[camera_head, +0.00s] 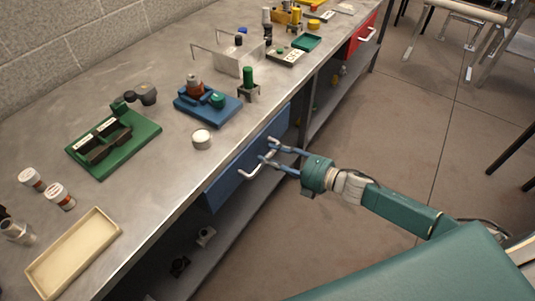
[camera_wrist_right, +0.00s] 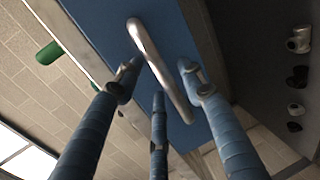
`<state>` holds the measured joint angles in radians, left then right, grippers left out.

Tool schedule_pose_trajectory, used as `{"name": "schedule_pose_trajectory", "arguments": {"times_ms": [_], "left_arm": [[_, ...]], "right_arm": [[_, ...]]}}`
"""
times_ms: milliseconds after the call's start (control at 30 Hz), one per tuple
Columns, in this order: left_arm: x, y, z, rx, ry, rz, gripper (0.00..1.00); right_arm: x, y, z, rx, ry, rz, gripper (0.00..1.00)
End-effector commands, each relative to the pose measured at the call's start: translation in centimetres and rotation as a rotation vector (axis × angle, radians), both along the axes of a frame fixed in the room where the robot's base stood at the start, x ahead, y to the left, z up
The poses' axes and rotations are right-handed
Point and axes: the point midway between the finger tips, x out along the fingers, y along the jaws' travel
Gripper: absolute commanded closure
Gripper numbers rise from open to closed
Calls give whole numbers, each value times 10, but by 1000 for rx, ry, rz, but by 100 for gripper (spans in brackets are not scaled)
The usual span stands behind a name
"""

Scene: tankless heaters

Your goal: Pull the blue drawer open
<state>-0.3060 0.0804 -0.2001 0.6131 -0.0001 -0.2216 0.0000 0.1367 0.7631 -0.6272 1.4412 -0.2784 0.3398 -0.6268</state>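The blue drawer (camera_head: 226,180) is set under the front edge of the metal workbench, its front about in line with that edge. Its silver bar handle (camera_head: 252,172) stands out from the front. My right gripper (camera_head: 268,149) is at the handle, with its fingers pointing at the drawer. In the right wrist view the handle (camera_wrist_right: 155,62) runs slantwise between the spread blue fingers (camera_wrist_right: 159,75), in front of the blue drawer face (camera_wrist_right: 188,52). The fingers look open, with gaps beside the bar; contact cannot be told. My left gripper is out of view.
A red drawer (camera_head: 361,36) is farther along. A lower shelf (camera_head: 222,245) lies underneath. The floor (camera_head: 420,110) beside the bench is clear.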

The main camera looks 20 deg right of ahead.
Motion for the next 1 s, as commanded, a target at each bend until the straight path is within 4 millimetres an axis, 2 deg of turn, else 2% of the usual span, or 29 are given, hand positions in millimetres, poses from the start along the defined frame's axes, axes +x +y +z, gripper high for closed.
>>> {"name": "schedule_pose_trajectory", "arguments": {"times_ms": [200,500,567,700,1000], "left_arm": [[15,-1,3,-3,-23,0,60],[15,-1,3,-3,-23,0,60],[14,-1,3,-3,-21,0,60],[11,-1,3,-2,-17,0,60],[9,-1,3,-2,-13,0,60]], "right_arm": [[16,11,-4,0,0,-1,61],[17,13,-5,0,1,-1,61],[17,13,-5,0,1,-1,70],[17,13,-5,0,1,-1,98],[14,10,-6,-1,2,-2,100]]}}
